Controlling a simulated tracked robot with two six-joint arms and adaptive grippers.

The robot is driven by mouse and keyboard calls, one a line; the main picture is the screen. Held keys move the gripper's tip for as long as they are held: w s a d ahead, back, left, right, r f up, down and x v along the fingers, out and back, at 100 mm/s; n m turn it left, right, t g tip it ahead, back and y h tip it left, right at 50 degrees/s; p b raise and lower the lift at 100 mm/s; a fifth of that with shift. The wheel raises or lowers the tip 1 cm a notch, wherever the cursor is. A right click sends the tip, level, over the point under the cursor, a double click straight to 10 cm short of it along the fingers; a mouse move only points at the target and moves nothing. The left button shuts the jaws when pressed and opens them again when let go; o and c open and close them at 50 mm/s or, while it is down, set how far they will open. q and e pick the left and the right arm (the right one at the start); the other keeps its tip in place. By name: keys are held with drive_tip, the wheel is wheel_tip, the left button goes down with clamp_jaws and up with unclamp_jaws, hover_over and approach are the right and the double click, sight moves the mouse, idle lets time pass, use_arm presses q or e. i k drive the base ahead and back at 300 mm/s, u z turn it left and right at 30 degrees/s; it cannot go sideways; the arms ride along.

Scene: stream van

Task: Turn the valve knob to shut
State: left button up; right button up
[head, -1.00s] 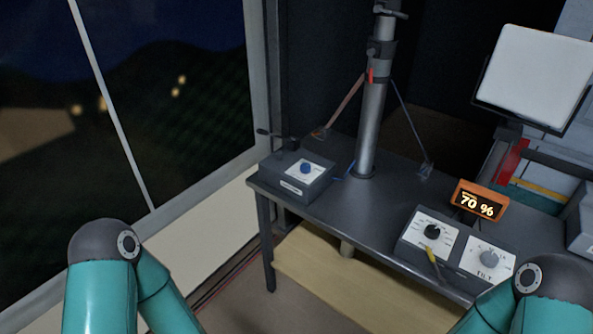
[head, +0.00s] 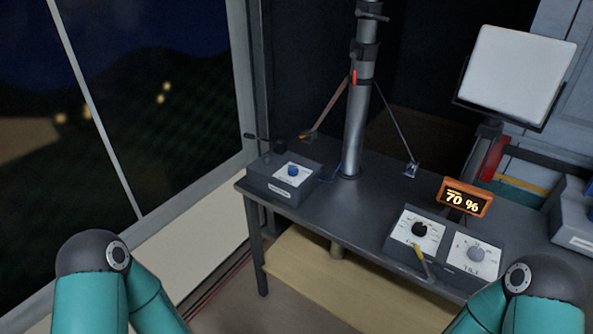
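A grey box (head: 276,192) at the left end of the dark table carries a blue knob (head: 293,170) on a white plate. Its label is too small to read. At the table's front right, a panel holds a black knob (head: 419,229) on a white dial and a grey knob (head: 476,254) on a plate marked TILT. I cannot tell for sure which of these is the valve knob. Only bent teal links of my two arms show at the lower left and lower right. Both my grippers are out of view, and no knob is visibly touched.
An orange display (head: 464,198) reads 70 %. A yellow-handled lever (head: 421,262) sticks out in front of the black knob. A braced metal mast (head: 355,130) rises from the table (head: 330,212). A white lamp panel (head: 513,73) stands at the back right. A window is at left.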

sight(293, 170)
drive_tip(key=k, duration=1.1)
drive_tip(key=u, duration=0.75)
drive_tip(key=i, duration=1.85)
drive_tip(key=z, duration=0.7)
